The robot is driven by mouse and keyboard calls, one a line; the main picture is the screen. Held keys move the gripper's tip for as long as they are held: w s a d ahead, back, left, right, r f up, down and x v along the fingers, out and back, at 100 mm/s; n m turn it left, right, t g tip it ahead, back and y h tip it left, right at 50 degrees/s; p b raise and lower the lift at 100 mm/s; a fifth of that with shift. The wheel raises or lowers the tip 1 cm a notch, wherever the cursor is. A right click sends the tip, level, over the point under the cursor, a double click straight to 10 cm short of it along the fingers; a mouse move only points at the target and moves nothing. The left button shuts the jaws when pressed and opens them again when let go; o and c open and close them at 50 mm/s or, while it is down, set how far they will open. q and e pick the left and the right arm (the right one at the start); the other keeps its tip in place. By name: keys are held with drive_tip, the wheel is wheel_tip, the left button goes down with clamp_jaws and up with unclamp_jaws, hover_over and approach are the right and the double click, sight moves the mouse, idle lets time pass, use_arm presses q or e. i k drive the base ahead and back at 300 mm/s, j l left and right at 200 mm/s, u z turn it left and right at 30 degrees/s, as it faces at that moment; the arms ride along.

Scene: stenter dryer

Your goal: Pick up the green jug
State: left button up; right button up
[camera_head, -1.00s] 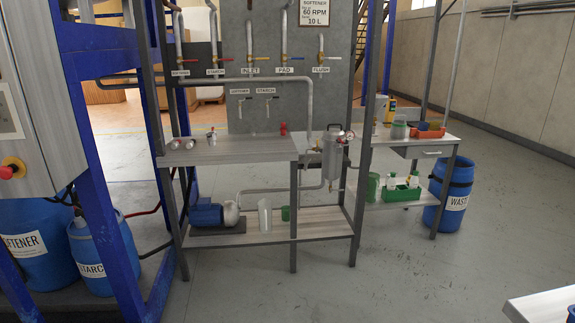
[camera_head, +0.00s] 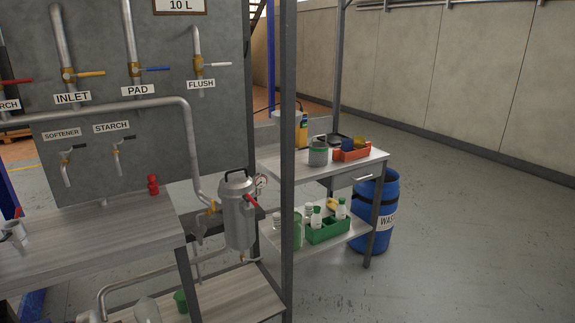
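Several green vessels show, and I cannot tell for sure which is the green jug. A tall green vessel (camera_head: 298,230) stands on the lower shelf of the right-hand bench, largely hidden behind a grey post. A small green container (camera_head: 181,301) sits on the lower shelf of the nearer bench, partly cut off by the bench's leg and edge. A grey-green pot (camera_head: 318,155) stands on the right-hand bench top. Neither of my grippers is in view.
A green caddy (camera_head: 328,231) with bottles stands on the right-hand bench's lower shelf. A blue waste drum (camera_head: 377,213) stands beside that bench. The grey post (camera_head: 288,150) and steel tank (camera_head: 238,215) are obstacles. The right floor is clear.

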sight(298, 229)
drive_tip(key=i+l+z, duration=0.15)
drive_tip(key=i+z, duration=0.15)
drive_tip(key=i, duration=0.3)
drive_tip(key=i+z, duration=0.3)
drive_tip(key=i, duration=0.3)
drive_tip(key=i+l+u, duration=0.95)
drive_tip(key=l, duration=0.2)
drive_tip(key=i+j, duration=0.05)
